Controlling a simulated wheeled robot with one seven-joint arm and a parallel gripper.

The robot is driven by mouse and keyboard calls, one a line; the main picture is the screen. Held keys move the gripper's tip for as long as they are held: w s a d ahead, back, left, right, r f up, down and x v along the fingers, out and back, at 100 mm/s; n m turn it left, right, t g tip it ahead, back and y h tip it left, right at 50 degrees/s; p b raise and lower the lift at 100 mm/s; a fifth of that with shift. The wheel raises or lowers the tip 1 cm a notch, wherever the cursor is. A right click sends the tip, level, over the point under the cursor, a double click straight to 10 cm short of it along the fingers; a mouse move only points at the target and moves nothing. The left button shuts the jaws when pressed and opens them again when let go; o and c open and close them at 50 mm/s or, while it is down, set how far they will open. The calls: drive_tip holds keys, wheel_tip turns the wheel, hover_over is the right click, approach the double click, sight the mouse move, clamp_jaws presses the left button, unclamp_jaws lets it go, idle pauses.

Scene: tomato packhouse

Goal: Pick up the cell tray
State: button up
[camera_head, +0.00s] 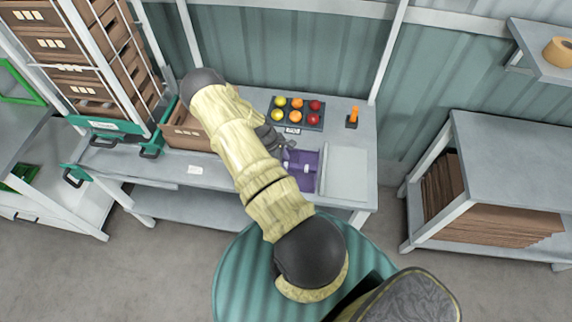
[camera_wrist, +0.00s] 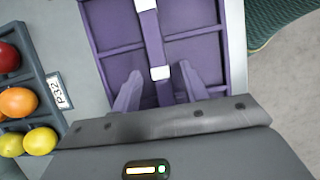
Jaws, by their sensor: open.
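The purple cell tray (camera_head: 305,182) lies on the grey workbench, partly hidden behind my arm in the head view. In the wrist view the tray (camera_wrist: 197,52) fills the upper middle, with low dividers and a raised central bar (camera_wrist: 155,42) that has white bands. The cells in view look empty. My gripper (camera_wrist: 160,86) is open over the tray, one finger on each side of the bar's line. Nothing is held between the fingers. I cannot tell whether they touch the tray. In the head view my gripper (camera_head: 284,148) is small and partly hidden.
A dark tray (camera_wrist: 57,118) of red, orange and yellow fruit with a P32 label stands close beside the purple tray. A brown crate (camera_head: 186,130) stands left of my arm. An orange item (camera_head: 353,115) stands at the back right. A pale panel (camera_head: 345,172) lies right of the tray.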

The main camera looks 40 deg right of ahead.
drive_tip(key=shift+s+d+f, duration=0.1)
drive_tip(key=shift+f, duration=0.35)
drive_tip(key=shift+c, duration=0.2)
clamp_jaws()
